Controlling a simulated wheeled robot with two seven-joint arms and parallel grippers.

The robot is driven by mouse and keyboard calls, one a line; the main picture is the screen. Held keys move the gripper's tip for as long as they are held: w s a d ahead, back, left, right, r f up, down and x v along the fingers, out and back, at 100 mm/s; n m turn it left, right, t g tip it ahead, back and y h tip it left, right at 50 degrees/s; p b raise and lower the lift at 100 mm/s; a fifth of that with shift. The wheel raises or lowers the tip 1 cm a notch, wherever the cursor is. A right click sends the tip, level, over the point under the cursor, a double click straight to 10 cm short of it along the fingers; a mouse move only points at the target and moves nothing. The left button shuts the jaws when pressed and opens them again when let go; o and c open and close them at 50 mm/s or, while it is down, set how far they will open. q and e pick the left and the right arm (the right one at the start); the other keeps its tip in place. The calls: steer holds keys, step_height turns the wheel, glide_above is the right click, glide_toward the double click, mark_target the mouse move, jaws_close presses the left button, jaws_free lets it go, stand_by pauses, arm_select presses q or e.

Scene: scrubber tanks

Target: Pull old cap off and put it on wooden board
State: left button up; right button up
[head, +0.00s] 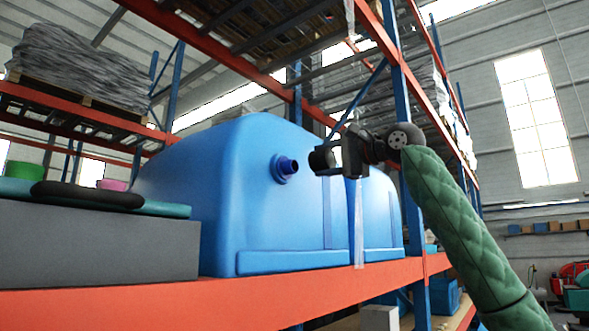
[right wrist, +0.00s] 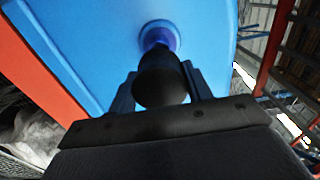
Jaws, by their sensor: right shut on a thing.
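The old cap is a black cylinder (head: 321,160), held in my right gripper (head: 340,158) in front of the blue tank (head: 235,190). In the head view a small gap shows between the cap and the tank's dark blue spout (head: 287,168). In the right wrist view the cap (right wrist: 160,82) sits between the two fingers, lined up with the spout (right wrist: 157,38) behind it. My right gripper is shut on the cap. A light wooden surface (head: 458,314) shows low at the right; I cannot tell if it is the wooden board. My left gripper is not in view.
The tank stands on an orange shelf beam (head: 220,302). A second blue tank (head: 380,212) is behind my gripper to the right. A blue rack post (head: 410,190) rises close by. A grey block (head: 95,240) with dark and teal pads lies left. A white box (head: 380,318) is below.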

steer(key=b+v, duration=0.3)
steer(key=v, duration=1.6)
steer(key=shift+b, duration=0.3)
steer(key=shift+r, duration=0.15)
stand_by(0.3)
